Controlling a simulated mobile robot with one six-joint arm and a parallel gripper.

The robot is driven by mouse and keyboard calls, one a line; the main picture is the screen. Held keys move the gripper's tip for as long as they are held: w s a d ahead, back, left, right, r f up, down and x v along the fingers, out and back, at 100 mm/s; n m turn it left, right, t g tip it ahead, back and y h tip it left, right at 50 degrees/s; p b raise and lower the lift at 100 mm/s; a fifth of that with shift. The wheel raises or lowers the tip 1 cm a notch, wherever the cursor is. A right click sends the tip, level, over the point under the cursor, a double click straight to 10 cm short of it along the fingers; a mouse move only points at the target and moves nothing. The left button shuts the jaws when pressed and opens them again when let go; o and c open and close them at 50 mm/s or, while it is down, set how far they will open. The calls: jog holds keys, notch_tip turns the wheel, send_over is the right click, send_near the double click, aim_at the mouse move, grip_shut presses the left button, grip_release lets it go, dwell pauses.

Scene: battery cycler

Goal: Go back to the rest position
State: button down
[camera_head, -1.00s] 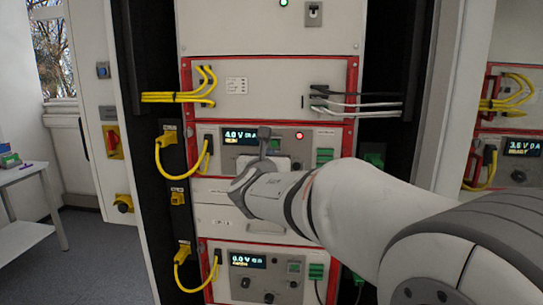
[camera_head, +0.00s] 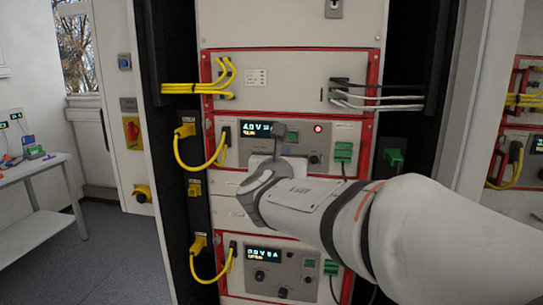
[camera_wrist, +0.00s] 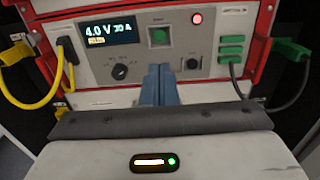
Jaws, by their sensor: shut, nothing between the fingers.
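My gripper (camera_wrist: 160,84) is shut and empty, its two blue-grey fingers together. In the wrist view the fingers point at the lower middle of a cycler panel (camera_wrist: 205,85), below a green button (camera_wrist: 159,36) and between a black knob (camera_wrist: 119,71) and a smaller dark control (camera_wrist: 193,63). I cannot tell exactly how far they are from the panel. The panel's display (camera_wrist: 108,32) reads 4.0 V, and a red lamp (camera_wrist: 196,18) is lit.
Yellow cables (camera_head: 203,165) loop at the rack's left; black and white cables (camera_head: 375,98) run at upper right. A lower cycler unit (camera_head: 283,273) sits beneath. A white table (camera_head: 38,170) stands at left, with open floor (camera_head: 115,250) between.

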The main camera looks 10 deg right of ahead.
jog(key=s+d+f+m+g+h, duration=0.2)
jog(key=s+d+f+m+g, duration=0.8)
jog(key=s+f+m, duration=0.55)
jog(key=s+a+f+m+g+y, duration=0.3)
jog(key=s+a+f+m+y, duration=0.3)
jog(key=m, duration=1.1)
jog(key=s+f+y, duration=0.1)
jog(key=s+f, duration=0.2)
jog(key=s, duration=0.3)
jog(key=shift+a+f+g+y, duration=0.2)
jog(key=shift+g+y, duration=0.1)
jog(key=shift+g, duration=0.1)
